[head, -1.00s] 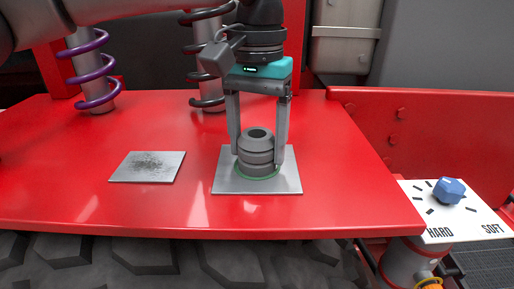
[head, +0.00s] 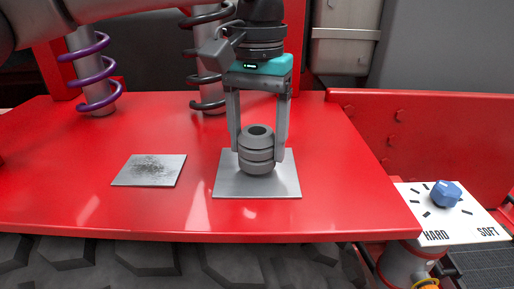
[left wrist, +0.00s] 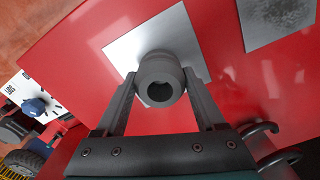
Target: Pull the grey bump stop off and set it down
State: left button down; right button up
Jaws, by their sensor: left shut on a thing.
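The grey bump stop (head: 257,150) is a ribbed, rounded cylinder with a hole in its top. My left gripper (head: 257,157) points down and is shut on it, one finger on each side. The bump stop is upright over the light grey square plate (head: 228,187) and looks raised slightly off it; the exact gap cannot be told. In the left wrist view the bump stop (left wrist: 161,80) sits between the two fingertips, its hole facing the camera, with the plate (left wrist: 125,52) behind it. My right gripper is not in view.
A second plate with a dark, rough patch (head: 149,170) lies to the left on the red surface (head: 330,135). Purple (head: 95,75) and dark (head: 207,75) coil springs stand behind. A blue knob (head: 445,194) on a HARD/SOFT panel is at right. Red surface between the plates is clear.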

pick_arm(q)
jog(key=shift+r+p, duration=2)
jog(key=shift+r, duration=0.2)
jog(key=shift+r, duration=0.1)
jog(key=shift+r+p, duration=1.95)
jog(key=shift+p, duration=0.05)
jog(key=shift+f, duration=0.1)
